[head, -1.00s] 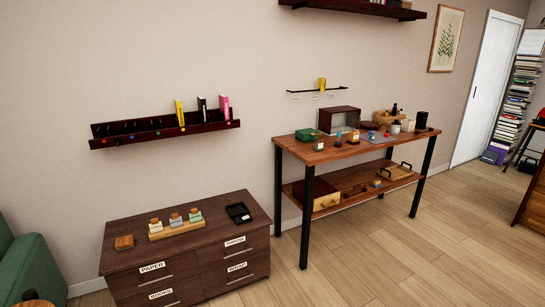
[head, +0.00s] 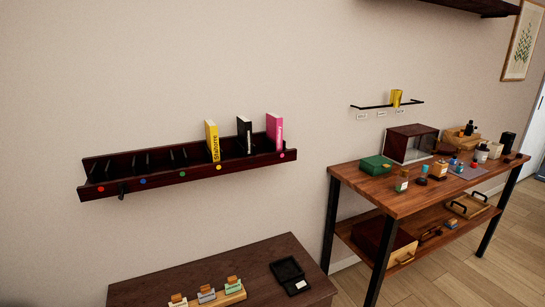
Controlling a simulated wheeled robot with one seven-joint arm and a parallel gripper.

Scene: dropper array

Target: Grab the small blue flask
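A wooden two-level table (head: 366,190) stands at the right of the head view. Small bottles and other items stand on its top. A small blue item (head: 453,162) shows near a grey mat (head: 470,174); it may be the small blue flask, but it is too small to tell. A second small bluish item (head: 423,171) stands closer to the table's near left end, next to a bottle with a greenish label (head: 402,181). My gripper is not in view.
A green box (head: 376,165) and a dark display case (head: 410,144) stand on the table. A wall shelf (head: 190,176) holds several books. Floor (head: 450,280) shows clear at the lower right.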

